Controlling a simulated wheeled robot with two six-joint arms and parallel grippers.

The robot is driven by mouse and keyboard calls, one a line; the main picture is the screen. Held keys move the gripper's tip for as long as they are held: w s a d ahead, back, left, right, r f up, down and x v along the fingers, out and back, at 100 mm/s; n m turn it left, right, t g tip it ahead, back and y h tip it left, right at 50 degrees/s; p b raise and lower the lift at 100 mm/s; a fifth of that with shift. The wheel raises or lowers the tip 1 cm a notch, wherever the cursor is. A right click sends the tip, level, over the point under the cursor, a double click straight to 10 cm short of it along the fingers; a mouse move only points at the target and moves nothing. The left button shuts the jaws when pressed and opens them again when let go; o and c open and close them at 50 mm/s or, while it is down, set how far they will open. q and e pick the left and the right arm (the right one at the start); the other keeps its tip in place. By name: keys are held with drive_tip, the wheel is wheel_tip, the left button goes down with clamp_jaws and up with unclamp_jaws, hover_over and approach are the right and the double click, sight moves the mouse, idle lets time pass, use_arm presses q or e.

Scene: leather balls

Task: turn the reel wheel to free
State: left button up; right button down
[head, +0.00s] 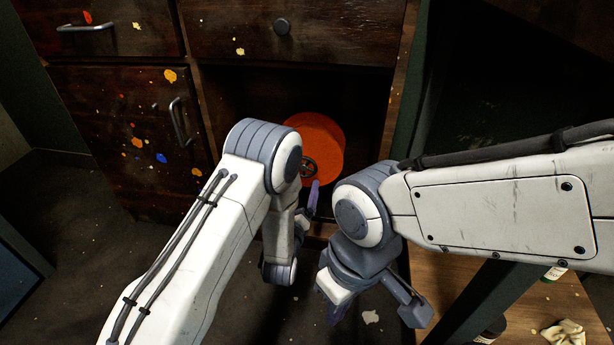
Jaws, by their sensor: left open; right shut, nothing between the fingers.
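An orange-red round reel (324,138) sits inside the open cabinet compartment. The small dark spoked reel wheel (309,168) is at its lower left side, partly hidden by my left arm. My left gripper (314,194) is open, with a purple finger pointing up just below the wheel. I cannot tell whether it touches the wheel. My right gripper (335,312) is shut and empty, lower in the view and apart from the reel, largely hidden by its own wrist.
A crumpled pale cloth (563,334) and bottles lie at lower right. The dark floor at left is clear.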

sight(307, 172)
use_arm(q)
drive_tip(key=w+b, duration=0.1)
drive_tip(key=w, duration=0.1)
drive_tip(key=w+d+b, duration=0.1)
drive_tip(key=w+b, duration=0.1)
drive_tip(key=w, duration=0.1)
drive_tip(key=w+b, duration=0.1)
drive_tip(key=w, duration=0.2)
drive_tip(key=shift+w+d+f, duration=0.1)
drive_tip(key=shift+w+d, duration=0.1)
drive_tip(key=shift+d, duration=0.1)
drive_tip(key=shift+w+d+b, duration=0.15)
drive_tip(key=shift+w+b, duration=0.25)
drive_tip(key=shift+w, duration=0.15)
drive_tip(key=c, duration=1)
drive_tip(key=shift+r+p, duration=0.2)
drive_tip(key=shift+p, duration=0.1)
